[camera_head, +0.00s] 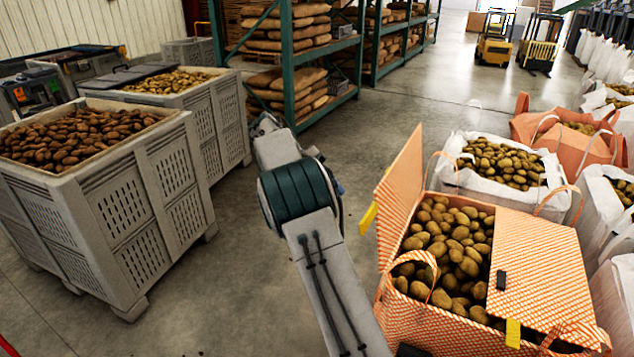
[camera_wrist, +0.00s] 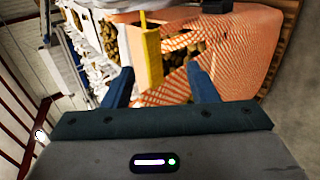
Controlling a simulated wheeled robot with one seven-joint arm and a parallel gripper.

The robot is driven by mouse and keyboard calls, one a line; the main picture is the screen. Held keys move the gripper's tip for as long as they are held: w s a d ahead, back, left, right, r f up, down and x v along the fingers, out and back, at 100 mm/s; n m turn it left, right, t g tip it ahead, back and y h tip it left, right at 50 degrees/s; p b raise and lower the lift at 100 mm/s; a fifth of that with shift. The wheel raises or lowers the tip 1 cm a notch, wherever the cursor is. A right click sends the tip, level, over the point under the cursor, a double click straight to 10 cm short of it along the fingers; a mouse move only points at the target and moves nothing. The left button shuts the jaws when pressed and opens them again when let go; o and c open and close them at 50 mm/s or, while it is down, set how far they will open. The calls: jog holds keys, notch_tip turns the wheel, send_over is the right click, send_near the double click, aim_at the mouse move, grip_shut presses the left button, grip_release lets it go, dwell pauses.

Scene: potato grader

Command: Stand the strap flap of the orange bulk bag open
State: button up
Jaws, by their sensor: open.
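The orange bulk bag (camera_head: 450,335), full of potatoes, stands at lower right in the head view; it also shows in the wrist view (camera_wrist: 250,50). One checked flap (camera_head: 402,195) stands up on its left side, with a yellow tab (camera_head: 368,218) outside it. Another flap (camera_head: 540,262) lies flat over the right part of the potatoes. It bears a black block (camera_head: 501,280) and a yellow tab (camera_head: 513,333). In the wrist view my gripper (camera_wrist: 163,78) is open. A yellow strip (camera_wrist: 152,58) shows between its blue fingers; I cannot tell whether they touch it.
White bulk bags (camera_head: 480,183) and another orange bag (camera_head: 560,145) stand behind. Grey potato crates (camera_head: 150,205) fill the left. Green racking (camera_head: 290,60) and yellow forklifts (camera_head: 495,45) are farther back.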

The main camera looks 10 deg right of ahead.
jog(key=shift+p+v, duration=1.5)
jog(key=shift+v, duration=0.25)
jog(key=shift+s+r, duration=0.1)
